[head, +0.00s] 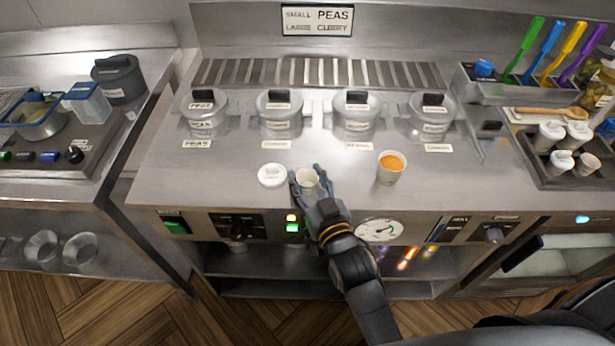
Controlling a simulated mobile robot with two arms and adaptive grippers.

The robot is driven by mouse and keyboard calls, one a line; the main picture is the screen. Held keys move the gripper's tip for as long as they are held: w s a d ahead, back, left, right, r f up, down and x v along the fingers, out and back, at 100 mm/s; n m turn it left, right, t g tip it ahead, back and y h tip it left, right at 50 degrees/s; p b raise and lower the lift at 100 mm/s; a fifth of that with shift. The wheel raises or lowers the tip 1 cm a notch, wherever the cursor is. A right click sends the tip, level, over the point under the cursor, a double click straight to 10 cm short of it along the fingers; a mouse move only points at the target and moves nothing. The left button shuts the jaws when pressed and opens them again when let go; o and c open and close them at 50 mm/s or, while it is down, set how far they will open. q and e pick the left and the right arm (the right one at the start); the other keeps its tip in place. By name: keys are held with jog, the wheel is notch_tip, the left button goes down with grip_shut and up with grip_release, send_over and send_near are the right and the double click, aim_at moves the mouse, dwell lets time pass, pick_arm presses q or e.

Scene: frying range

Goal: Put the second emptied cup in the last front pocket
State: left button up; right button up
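A small white cup (308,181) stands upright near the counter's front edge; its inside looks pale and empty. My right gripper (309,188) reaches in from the front with a finger on each side of this cup, apparently closed against it. A white lid (272,175) lies just left of it. A dark cup tray (544,178) is at the far right. It holds several white cups, most with lids; one without a lid (587,165) is at its front right. Any free pocket is too small to make out. My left gripper is not in view.
A cup full of orange food (391,168) stands right of my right gripper. Several lidded pots (279,115) line the back of the counter (225,178). A utensil holder (515,92) and a wooden spoon (540,112) are behind the tray. Counter between orange cup and tray is mostly clear.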

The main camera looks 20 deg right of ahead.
jog(key=o, duration=0.4)
jog(key=shift+r, duration=0.15)
jog(key=s+d+b, duration=0.1)
jog(key=s, duration=1)
jog(key=shift+s+d+r+b, duration=0.15)
jog(key=shift+s+r+b, duration=0.15)
jog(key=shift+s+b, duration=0.1)
